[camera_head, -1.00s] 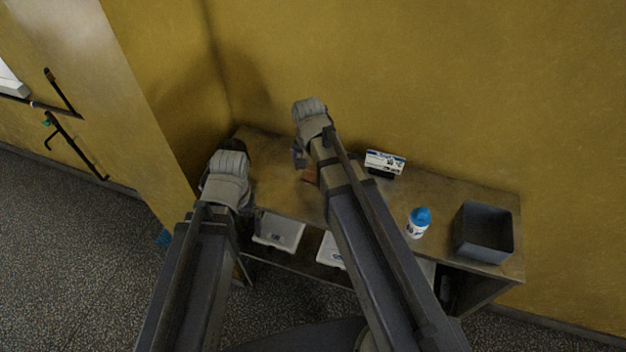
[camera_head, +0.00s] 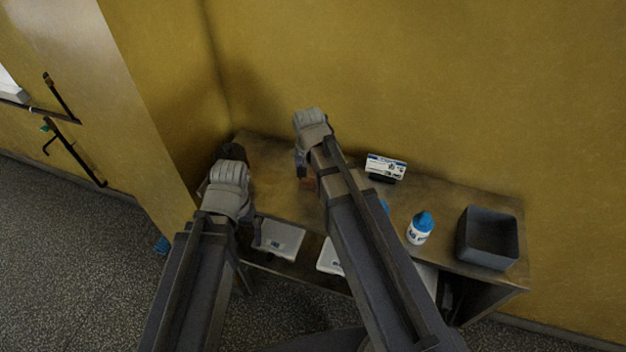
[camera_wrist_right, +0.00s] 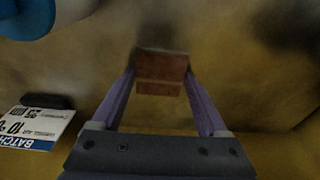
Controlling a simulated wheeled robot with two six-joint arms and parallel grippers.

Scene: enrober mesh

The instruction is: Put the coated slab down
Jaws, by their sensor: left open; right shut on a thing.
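The coated slab is a reddish-brown block, seen in the right wrist view (camera_wrist_right: 162,74) between the fingertips of my right gripper (camera_wrist_right: 160,80). The gripper is shut on it, low over the stained brown bench top; I cannot tell whether the slab touches the bench. In the head view the slab (camera_head: 308,184) shows only partly, beside my right arm, below the right gripper (camera_head: 302,160). My left gripper (camera_head: 230,192) is open over the bench's left end, apart from the slab; its fingers are mostly hidden by its own wrist.
On the bench (camera_head: 445,190) stand a batch card (camera_head: 385,168) on a dark foot, a blue-capped white bottle (camera_head: 420,228) and a grey bin (camera_head: 487,238). Pale trays (camera_head: 278,240) show below the front edge. Yellow walls close the back and left.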

